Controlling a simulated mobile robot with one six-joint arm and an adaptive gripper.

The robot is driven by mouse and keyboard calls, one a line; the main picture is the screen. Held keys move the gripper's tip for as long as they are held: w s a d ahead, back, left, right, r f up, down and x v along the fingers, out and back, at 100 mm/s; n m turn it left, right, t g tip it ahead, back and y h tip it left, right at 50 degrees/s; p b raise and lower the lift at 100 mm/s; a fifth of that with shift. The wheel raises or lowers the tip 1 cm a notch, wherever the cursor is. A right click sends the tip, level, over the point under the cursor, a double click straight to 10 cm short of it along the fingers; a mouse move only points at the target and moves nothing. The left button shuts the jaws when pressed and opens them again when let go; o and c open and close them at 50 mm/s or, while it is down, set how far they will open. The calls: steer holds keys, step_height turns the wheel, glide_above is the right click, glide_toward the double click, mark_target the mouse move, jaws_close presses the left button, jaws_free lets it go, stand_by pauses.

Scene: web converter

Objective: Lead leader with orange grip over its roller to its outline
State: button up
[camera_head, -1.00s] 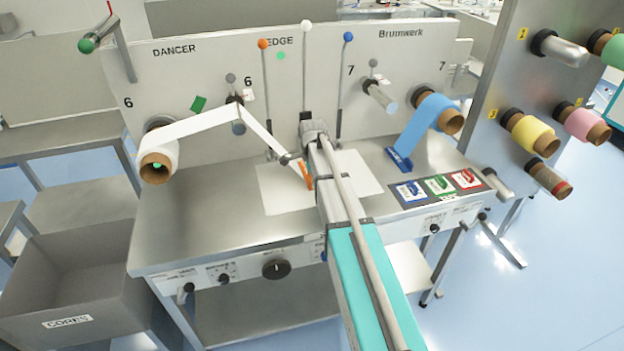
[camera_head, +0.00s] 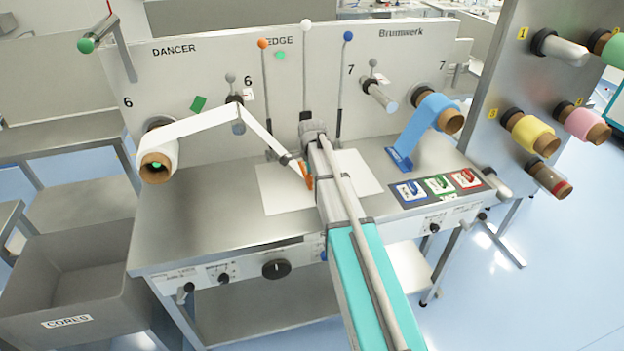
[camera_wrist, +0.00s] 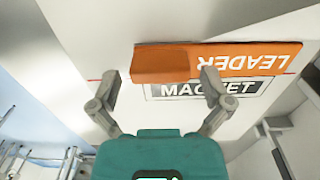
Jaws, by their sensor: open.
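The white leader (camera_head: 265,133) runs from the white roll (camera_head: 160,160) over the upper roller (camera_head: 237,113) and slopes down to the right, toward the bench. Its orange grip shows in the wrist view as an orange block (camera_wrist: 160,64). The block overlaps the left part of an orange strip marked LEADER (camera_wrist: 250,58), above a dark MAGNET label (camera_wrist: 205,91). My gripper (camera_wrist: 160,84) is open, with its two fingertips apart just below the block's left and right ends. Whether they touch it I cannot tell.
A white sheet (camera_head: 280,195) lies on the steel bench (camera_head: 200,225). Blue web (camera_head: 425,122) hangs from a roll at the right, beside coloured cards (camera_head: 438,184). Levers with orange, white and blue knobs stand behind my arm. The bench's left part is clear.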

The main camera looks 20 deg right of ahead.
steer(key=shift+r, duration=0.2)
step_height(320, 180, up, 6)
steer(key=p, duration=0.6)
steer(key=shift+f, duration=0.25)
steer(key=a+r+p, duration=0.4)
steer(key=r+p, duration=0.7)
steer(key=a+r+p, duration=0.4)
steer(key=r+p, duration=0.8)
steer(key=shift+w+a+r, duration=0.15)
steer(key=shift+w+a, duration=0.05)
steer(key=shift+a, duration=0.05)
stand_by(0.4)
stand_by(0.6)
steer(key=s+f+n+b, duration=0.9)
steer(key=s, duration=0.3)
steer(key=s+f+n+b, duration=0.9)
steer(key=s+f+b, duration=0.1)
steer(key=s, duration=0.2)
steer(key=shift+s+a+f, duration=0.25)
steer(key=shift+s+a, duration=0.05)
steer(key=shift+a, duration=0.05)
stand_by(0.4)
